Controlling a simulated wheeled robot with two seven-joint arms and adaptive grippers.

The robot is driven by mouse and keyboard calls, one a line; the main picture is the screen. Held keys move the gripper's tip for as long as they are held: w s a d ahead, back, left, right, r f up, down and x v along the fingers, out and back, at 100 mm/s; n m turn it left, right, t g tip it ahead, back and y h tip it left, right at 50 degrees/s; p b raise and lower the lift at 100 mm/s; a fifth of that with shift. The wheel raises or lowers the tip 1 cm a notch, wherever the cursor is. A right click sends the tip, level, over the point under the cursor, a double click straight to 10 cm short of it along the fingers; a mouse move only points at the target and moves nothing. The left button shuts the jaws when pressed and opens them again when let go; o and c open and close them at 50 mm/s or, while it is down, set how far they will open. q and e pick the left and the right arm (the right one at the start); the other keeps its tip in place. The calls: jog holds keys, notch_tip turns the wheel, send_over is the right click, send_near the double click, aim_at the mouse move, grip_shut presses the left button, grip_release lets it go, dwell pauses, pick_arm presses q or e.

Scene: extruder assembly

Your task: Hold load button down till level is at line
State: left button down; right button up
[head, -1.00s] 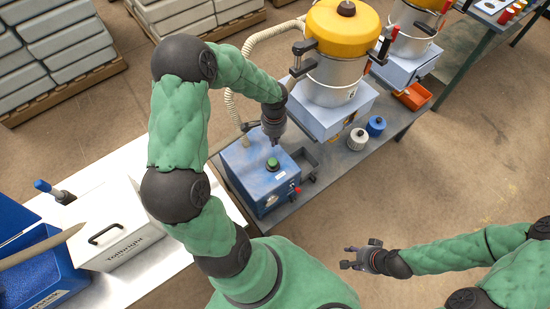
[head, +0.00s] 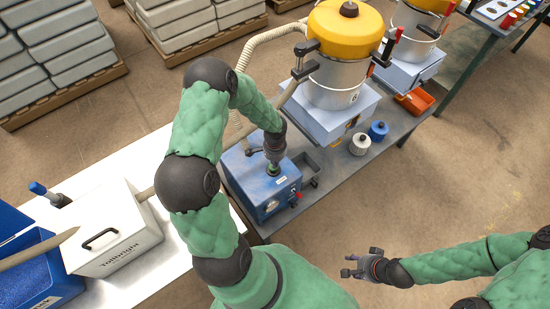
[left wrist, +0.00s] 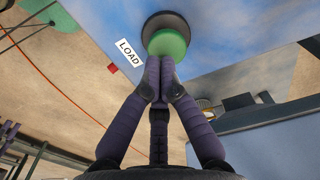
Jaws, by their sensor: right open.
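The green load button (left wrist: 167,43) sits in a dark collar on the blue box, beside a white "LOAD" label (left wrist: 128,52) in the left wrist view. My left gripper (left wrist: 160,68) is shut and empty, with its fingertips together at the button's face. They appear to touch it; how far it is pressed I cannot tell. In the head view my left gripper (head: 272,160) points down at the top of the blue box (head: 262,190) and largely covers the button. My right gripper (head: 360,265) is open and empty over the floor. I cannot make out a level or its line.
A metal hopper with a yellow lid (head: 345,28) stands behind the blue box on the grey bench (head: 345,155). A white jar (head: 360,142) and a blue jar (head: 378,130) stand to the right. A white case (head: 112,232) sits on the left table.

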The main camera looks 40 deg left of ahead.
pick_arm(q)
jog(key=shift+f, duration=0.35)
